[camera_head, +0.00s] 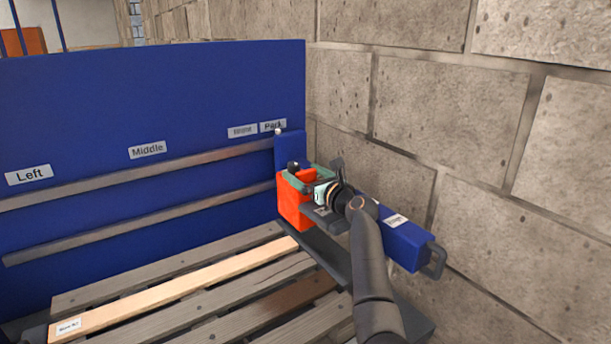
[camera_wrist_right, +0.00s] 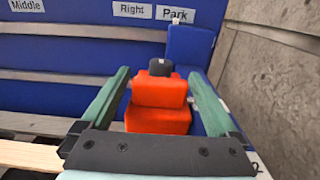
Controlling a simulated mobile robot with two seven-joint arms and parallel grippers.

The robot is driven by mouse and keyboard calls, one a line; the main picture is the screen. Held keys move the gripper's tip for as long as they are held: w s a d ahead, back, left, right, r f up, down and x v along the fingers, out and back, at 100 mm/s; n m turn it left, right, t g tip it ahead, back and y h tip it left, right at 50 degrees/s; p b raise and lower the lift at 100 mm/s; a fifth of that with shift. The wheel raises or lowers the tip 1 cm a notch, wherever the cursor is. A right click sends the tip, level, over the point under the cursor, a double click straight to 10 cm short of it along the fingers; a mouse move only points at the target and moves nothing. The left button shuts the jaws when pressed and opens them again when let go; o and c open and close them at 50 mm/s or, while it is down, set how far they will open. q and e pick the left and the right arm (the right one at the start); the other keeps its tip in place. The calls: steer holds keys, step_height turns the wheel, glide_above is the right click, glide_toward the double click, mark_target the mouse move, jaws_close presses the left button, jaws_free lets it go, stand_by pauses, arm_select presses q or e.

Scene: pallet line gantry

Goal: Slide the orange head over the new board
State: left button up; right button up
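The orange head (camera_head: 291,208) is at the right end of the rails on the blue panel, below the "Park" label. It has a stepped block shape with a black knob on top. In the right wrist view the orange head (camera_wrist_right: 158,120) lies between the two green fingers of my right gripper (camera_wrist_right: 158,76). The fingers are apart, with blue showing between each finger and the block, so they look open around it. The new board (camera_head: 185,284) is the pale plank on the pallet, with a white label at its near left end. My left gripper is out of view.
The blue panel (camera_head: 150,95) carries two grey rails and the labels Left, Middle, Right and Park. A blue box (camera_head: 405,243) with a grey handle is close to the right of my gripper. A stone wall (camera_head: 450,100) bounds the right. Weathered planks flank the new board.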

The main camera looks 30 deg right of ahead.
steer(key=shift+o, duration=0.2)
steer(key=shift+s, duration=0.2)
steer(key=s, duration=0.8)
steer(key=s+d, duration=0.1)
steer(key=s, duration=0.3)
steer(key=shift+s+p, duration=0.15)
steer(key=shift+p, duration=0.2)
